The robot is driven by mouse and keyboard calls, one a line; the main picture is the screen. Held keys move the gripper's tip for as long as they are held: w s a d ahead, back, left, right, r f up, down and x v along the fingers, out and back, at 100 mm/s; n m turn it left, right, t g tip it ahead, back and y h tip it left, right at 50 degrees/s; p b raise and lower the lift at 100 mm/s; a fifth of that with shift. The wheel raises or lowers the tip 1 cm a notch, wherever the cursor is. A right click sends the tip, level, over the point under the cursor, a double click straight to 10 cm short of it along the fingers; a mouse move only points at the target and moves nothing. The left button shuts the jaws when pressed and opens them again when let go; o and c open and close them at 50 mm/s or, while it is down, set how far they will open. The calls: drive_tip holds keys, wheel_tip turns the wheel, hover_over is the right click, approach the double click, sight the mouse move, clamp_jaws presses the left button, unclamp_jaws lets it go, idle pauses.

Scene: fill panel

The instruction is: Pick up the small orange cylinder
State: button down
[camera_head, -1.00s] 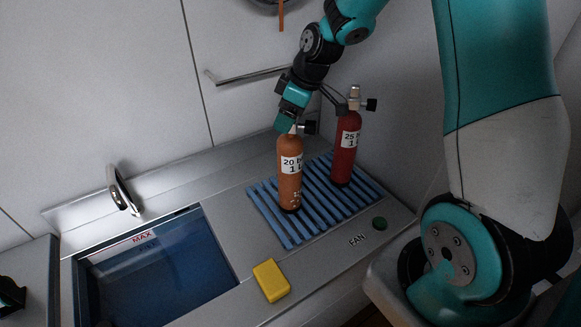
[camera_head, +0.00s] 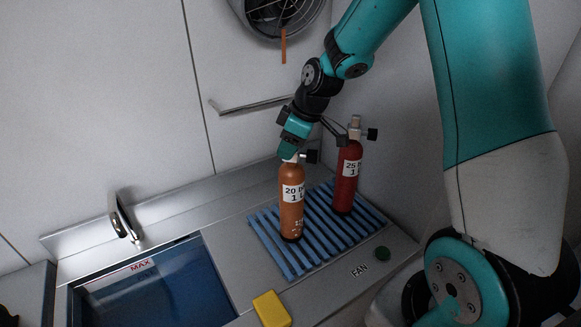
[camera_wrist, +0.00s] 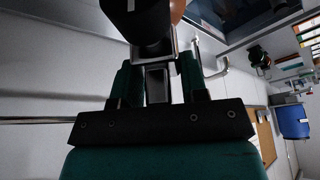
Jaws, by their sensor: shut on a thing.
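The small orange cylinder (camera_head: 291,210) stands upright on the blue slatted rack (camera_head: 262,235) in the head view, with a white label reading "20 b… 1 L". My gripper (camera_head: 291,153) is at its top from above, shut on its valve end; the exact contact is partly hidden by the jaws. A dark valve knob (camera_head: 312,156) sticks out to the right. In the wrist view, the jaws (camera_wrist: 157,75) are close to a black valve part (camera_wrist: 140,22), and a bit of the orange body (camera_wrist: 178,9) shows behind it.
A red cylinder (camera_head: 346,185) with a valve stands close on the right, on the same rack. A blue sink basin (camera_head: 150,290) with a tap (camera_head: 124,218) is at the left. A wall handle (camera_head: 252,106) is behind.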

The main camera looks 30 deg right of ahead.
wheel_tip(320, 180, up, 20)
drive_tip(key=b, duration=0.3)
idle(0.8)
